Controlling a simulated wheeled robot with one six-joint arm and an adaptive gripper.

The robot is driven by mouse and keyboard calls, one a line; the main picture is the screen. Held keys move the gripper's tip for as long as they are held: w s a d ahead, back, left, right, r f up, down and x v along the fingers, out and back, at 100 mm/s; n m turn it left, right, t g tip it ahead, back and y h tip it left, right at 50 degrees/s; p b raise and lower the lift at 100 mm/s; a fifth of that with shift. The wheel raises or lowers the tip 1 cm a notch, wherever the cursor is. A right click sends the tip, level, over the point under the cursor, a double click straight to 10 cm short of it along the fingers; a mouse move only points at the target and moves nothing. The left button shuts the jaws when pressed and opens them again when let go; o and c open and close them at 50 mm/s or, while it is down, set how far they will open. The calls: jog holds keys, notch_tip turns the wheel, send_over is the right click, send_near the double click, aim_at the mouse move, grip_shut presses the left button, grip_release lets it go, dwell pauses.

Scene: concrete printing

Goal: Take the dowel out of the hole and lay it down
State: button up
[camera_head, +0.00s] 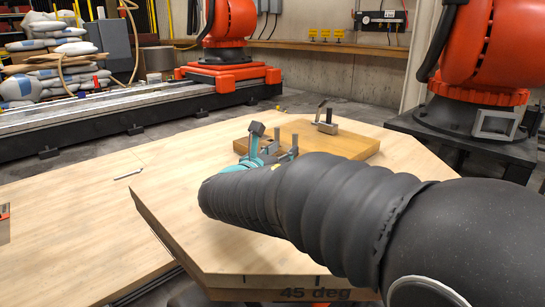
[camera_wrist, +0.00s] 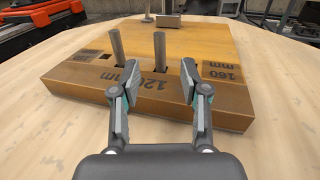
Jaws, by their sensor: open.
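A wooden block (camera_wrist: 205,45) with dark printed marks, "120 mm" and "160 mm" among them, lies on the pale table. Two grey dowels stand upright in its holes near the front edge: a left dowel (camera_wrist: 117,46) and a right dowel (camera_wrist: 160,50). My gripper (camera_wrist: 159,72) is open and empty. Its fingertips sit either side of the right dowel in the wrist view; the left dowel is outside, past the left finger. I see no contact with either dowel. In the head view, the block (camera_head: 355,146) and my teal gripper are partly hidden behind my arm.
A metal block (camera_wrist: 168,20) and a thin upright post (camera_wrist: 148,9) stand at the block's far side. Bare tabletop (camera_head: 90,225) spreads left of the wooden block. An orange robot arm (camera_head: 485,60) stands beyond the right edge.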

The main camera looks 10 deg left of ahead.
aim_at(294, 141)
jog(key=x, duration=0.7)
jog(key=shift+w, duration=0.25)
jog(key=shift+c, duration=0.2)
grip_shut()
